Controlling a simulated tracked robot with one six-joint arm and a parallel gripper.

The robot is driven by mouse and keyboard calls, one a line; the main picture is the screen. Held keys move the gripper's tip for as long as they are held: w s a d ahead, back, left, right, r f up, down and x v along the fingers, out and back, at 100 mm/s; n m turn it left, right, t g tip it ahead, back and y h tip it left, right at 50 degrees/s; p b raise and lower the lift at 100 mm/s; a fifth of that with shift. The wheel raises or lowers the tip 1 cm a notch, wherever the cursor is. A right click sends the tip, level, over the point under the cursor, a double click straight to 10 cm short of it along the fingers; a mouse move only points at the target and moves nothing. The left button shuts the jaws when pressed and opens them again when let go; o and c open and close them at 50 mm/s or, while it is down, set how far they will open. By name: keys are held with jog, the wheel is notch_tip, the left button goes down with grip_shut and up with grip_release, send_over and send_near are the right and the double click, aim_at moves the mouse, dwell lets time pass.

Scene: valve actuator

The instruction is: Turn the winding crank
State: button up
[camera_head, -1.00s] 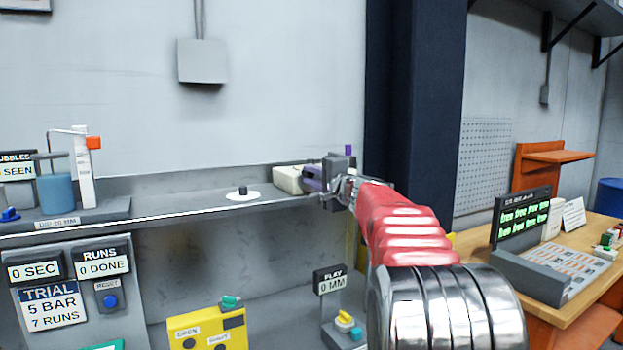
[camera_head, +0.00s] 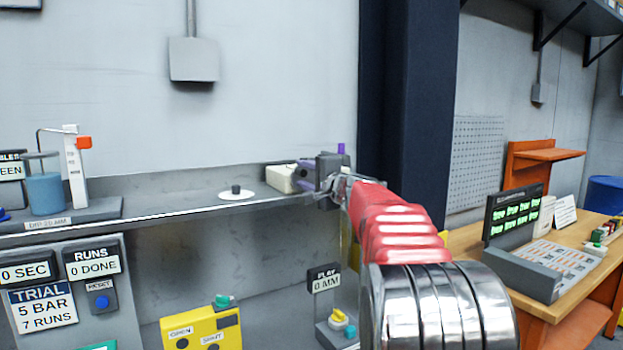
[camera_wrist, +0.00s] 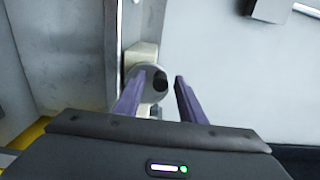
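A cream box (camera_head: 280,178) stands on the grey shelf against the back wall. In the wrist view the box (camera_wrist: 143,54) carries a round grey disc with a black knob (camera_wrist: 160,80), which looks like the winding crank. My gripper (camera_head: 301,176) is at the box's right end, its purple fingers pointing left toward it. In the wrist view the fingers of my gripper (camera_wrist: 160,77) are apart, with the knob showing between their tips. I cannot tell whether either finger touches it. The crank's face is hidden in the head view.
A white disc with a black peg (camera_head: 236,193) lies on the shelf left of the box. A dark column (camera_head: 405,110) stands right of my gripper. Below are a PLAY display (camera_head: 325,279) and a yellow box (camera_head: 200,328). A wooden desk (camera_head: 520,305) is at right.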

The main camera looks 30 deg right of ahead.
jog(key=s, duration=1.3)
jog(key=shift+s+a, duration=0.4)
jog(key=shift+f+n, duration=0.1)
jog(key=shift+n, duration=0.2)
